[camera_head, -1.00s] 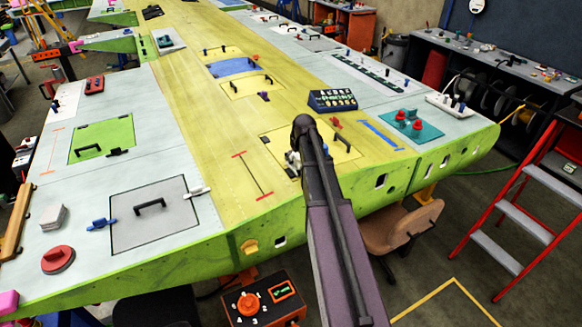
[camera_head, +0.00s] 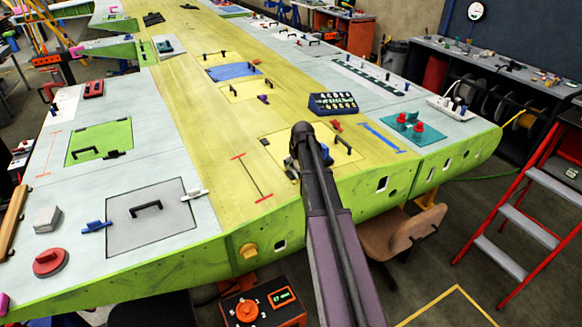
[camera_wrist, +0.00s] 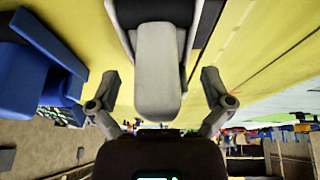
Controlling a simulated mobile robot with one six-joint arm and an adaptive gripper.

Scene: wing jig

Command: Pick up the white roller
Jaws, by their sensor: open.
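A pale white-grey rounded piece (camera_wrist: 158,70) with a darker body behind it fills the top middle of the wrist view; it looks like the white roller. My gripper (camera_wrist: 160,84) is open, with one finger on each side of this piece; I see gaps and no clear contact. In the head view my gripper (camera_head: 298,166) is over the near edge of the yellow strip, mostly hidden by my own arm. The white piece is hardly visible there, behind the arm.
A blue block-like object (camera_wrist: 40,75) stands left of my gripper in the wrist view. On the wing panel (camera_head: 215,150) are a dark button box (camera_head: 332,103), a teal plate with red knobs (camera_head: 415,134) and a black handle (camera_head: 146,207). A red stepladder (camera_head: 530,200) stands right.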

